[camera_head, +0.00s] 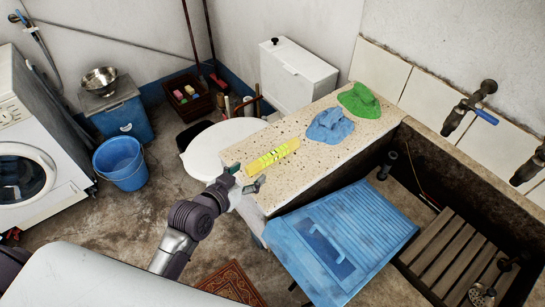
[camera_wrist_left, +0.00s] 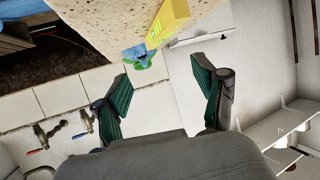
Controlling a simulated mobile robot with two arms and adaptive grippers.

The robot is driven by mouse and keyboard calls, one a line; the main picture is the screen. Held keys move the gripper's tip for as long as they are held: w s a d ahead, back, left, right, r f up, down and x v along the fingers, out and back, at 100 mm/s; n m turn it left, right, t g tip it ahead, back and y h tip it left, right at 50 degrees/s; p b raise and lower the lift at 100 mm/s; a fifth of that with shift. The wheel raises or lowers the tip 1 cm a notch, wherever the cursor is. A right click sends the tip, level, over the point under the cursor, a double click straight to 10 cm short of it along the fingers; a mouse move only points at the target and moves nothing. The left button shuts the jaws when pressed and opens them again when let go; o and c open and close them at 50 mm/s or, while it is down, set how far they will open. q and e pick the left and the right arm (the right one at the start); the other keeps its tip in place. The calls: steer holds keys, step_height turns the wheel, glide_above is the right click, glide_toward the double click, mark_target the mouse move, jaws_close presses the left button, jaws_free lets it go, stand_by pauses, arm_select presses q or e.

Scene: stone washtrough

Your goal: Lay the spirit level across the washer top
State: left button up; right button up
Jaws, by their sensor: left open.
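The yellow spirit level (camera_head: 273,156) lies flat on the speckled stone counter (camera_head: 320,155). My left gripper (camera_head: 246,177) is open and empty at the counter's near-left edge, just short of the level's near end. In the left wrist view the level (camera_wrist_left: 168,20) is at the top, beyond the open, green-padded fingers of my left gripper (camera_wrist_left: 162,90). The white washer (camera_head: 35,145) stands at the far left with its round door facing front. Only part of its top shows. My right gripper is in neither view.
A blue cloth (camera_head: 330,126) and a green cloth (camera_head: 359,100) lie farther along the counter. A blue washboard (camera_head: 345,238) leans by the stone trough (camera_head: 440,185). A blue bucket (camera_head: 120,163) and a blue box (camera_head: 122,108) stand beside the washer.

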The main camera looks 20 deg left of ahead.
mark_target(271, 153)
arm_select(q)
steer(key=x, duration=0.2)
steer(key=a+x, duration=0.1)
steer(key=x, duration=0.1)
steer(key=shift+w, duration=0.2)
steer(key=x, duration=0.4)
steer(key=shift+s+d, duration=0.1)
steer(key=shift+d, duration=0.1)
steer(key=shift+w+d+f, duration=0.1)
steer(key=shift+w+f, duration=0.1)
steer(key=shift+w, duration=0.2)
steer(key=p+x, duration=0.1)
steer(key=x, duration=0.3)
steer(key=shift+w+f, duration=0.2)
steer(key=shift+w, duration=0.1)
steer(key=c, duration=0.7)
steer(key=shift+s, duration=0.1)
jaws_close()
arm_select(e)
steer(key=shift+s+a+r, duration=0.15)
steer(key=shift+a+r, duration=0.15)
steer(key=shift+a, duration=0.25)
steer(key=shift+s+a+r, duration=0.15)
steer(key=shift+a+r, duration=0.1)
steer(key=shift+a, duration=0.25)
